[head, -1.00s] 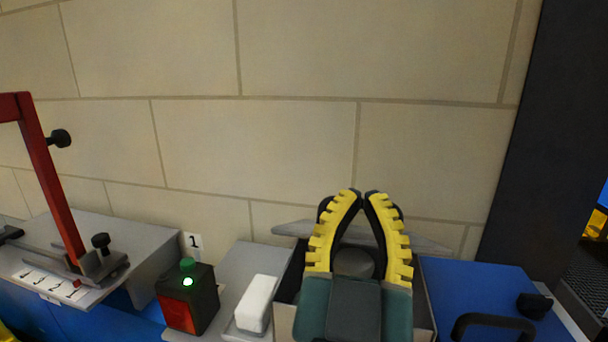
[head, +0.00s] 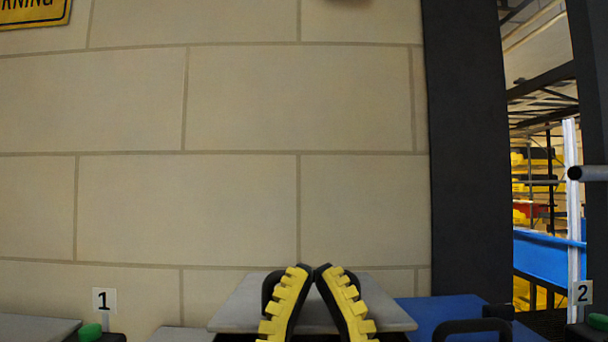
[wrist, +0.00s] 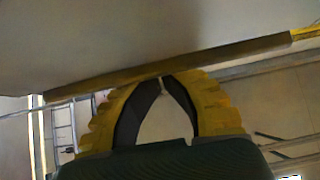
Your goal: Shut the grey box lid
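The grey lid (head: 245,307) shows in the head view at the bottom centre as a flat grey slab behind and on both sides of my gripper (head: 310,268). A dark strip shows under its front edge; most of the box below is out of frame. My gripper is shut, its yellow fingertips meeting and pointing up, with nothing between them. In the wrist view, a large grey surface, seemingly the lid (wrist: 130,35), fills the top left with a brownish edge. My fingertips (wrist: 162,80) are right at that edge; I cannot tell whether they touch it.
A blue surface (head: 425,310) with a black handle (head: 470,326) and black knob (head: 498,311) lies to the right. Green buttons (head: 90,331) (head: 598,321) stand near signs 1 (head: 104,300) and 2 (head: 583,292). A block wall (head: 240,210) and dark pillar (head: 475,150) stand behind.

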